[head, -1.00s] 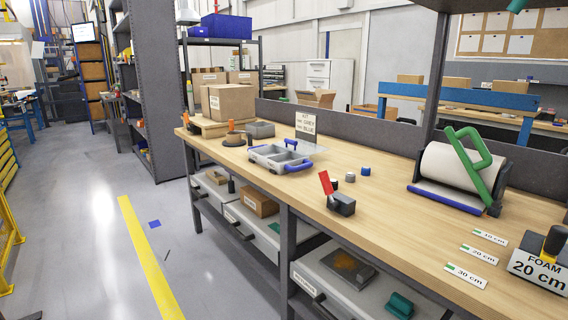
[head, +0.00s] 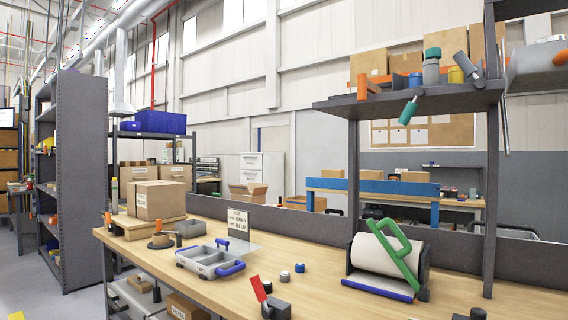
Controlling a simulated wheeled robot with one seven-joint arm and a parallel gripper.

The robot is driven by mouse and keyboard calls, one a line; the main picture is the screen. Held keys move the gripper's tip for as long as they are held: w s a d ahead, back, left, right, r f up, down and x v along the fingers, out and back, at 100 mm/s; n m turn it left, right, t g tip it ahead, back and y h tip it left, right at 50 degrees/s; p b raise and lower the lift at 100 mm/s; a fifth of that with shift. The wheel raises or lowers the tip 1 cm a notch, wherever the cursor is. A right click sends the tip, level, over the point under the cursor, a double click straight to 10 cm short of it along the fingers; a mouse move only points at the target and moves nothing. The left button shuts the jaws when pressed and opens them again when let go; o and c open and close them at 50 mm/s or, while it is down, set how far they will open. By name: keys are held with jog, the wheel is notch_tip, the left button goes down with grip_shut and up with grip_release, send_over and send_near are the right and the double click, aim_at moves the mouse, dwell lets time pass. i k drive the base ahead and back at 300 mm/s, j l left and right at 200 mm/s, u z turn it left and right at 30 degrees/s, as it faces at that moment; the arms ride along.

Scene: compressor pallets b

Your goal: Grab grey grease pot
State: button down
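A small grey pot (head: 284,276) stands on the wooden workbench (head: 350,305), near the middle of the bench. A small blue pot (head: 299,268) stands just right of and behind it. A small dark pot (head: 267,286) stands just left of it, partly hidden by a red-flagged dark block (head: 277,308). The pots are small in the picture, so their lids and markings cannot be made out. My gripper does not show in the head view.
A grey compartment tray with blue handles (head: 190,264) lies left of the pots, before a kit sign (head: 238,222). A roll holder with a green arm (head: 385,262) stands to the right. A shelf (head: 405,102) holding bottles and tools overhangs the right side.

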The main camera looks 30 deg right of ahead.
aim_at(431, 66)
jog(key=z, duration=1.05)
jog(key=i+j+z, duration=0.1)
jog(key=j+z, duration=0.7)
jog(key=j, duration=0.25)
jog(key=j+z, duration=0.4)
jog(key=j, duration=0.15)
jog(key=k+j+z, duration=0.1)
jog(key=j+z, duration=0.35)
